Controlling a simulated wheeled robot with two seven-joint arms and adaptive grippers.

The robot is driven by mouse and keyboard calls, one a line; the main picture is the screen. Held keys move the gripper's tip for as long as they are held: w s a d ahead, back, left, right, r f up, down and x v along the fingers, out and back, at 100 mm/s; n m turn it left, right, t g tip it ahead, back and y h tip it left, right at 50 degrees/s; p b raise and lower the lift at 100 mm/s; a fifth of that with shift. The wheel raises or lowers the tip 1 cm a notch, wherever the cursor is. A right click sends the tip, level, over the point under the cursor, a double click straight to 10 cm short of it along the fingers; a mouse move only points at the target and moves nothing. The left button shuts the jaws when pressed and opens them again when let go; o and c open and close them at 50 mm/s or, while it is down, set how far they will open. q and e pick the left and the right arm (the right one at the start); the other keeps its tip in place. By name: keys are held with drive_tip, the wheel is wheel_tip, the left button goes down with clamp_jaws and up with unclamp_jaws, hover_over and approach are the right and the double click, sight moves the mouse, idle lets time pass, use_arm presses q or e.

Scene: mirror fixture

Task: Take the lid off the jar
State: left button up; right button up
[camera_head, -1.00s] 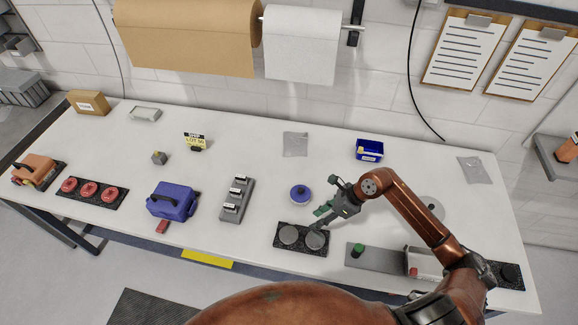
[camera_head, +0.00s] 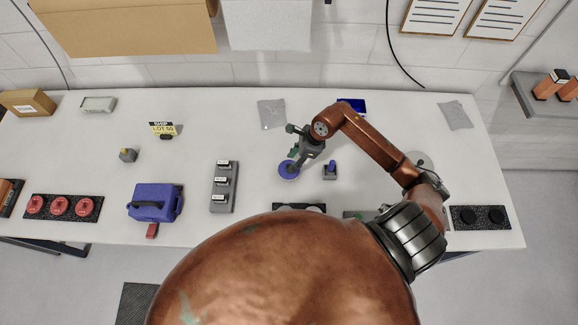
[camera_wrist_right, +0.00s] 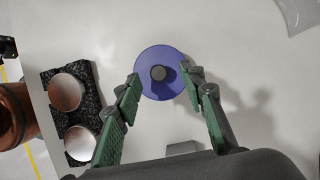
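The jar shows from above as a round blue lid (camera_head: 284,172) with a dark knob in its middle. The jar body under the lid is hidden. In the right wrist view the lid (camera_wrist_right: 150,90) lies ahead, between the two green-padded fingers of my right gripper (camera_wrist_right: 164,80). The fingers are spread wide, near the lid's left and right edges, with nothing held. Whether they touch the lid I cannot tell. In the head view my right gripper (camera_head: 293,163) is over the lid and covers part of it. My left gripper is not in view.
A small grey block with a blue top (camera_head: 330,171) stands just right of the lid. A black pad (camera_wrist_right: 86,110) with two round metal discs lies close by. A grey block with white labels (camera_head: 221,188) and a blue case (camera_head: 154,203) stand to the left.

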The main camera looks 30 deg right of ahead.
drive_tip(key=shift+x, duration=1.15)
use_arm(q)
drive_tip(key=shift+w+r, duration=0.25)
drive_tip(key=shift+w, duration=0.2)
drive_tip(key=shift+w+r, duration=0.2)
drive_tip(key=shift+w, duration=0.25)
use_arm(e)
drive_tip(key=shift+f, duration=0.15)
drive_tip(key=shift+s, duration=0.15)
drive_tip(key=c, duration=0.4)
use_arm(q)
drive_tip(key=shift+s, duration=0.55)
use_arm(e)
clamp_jaws()
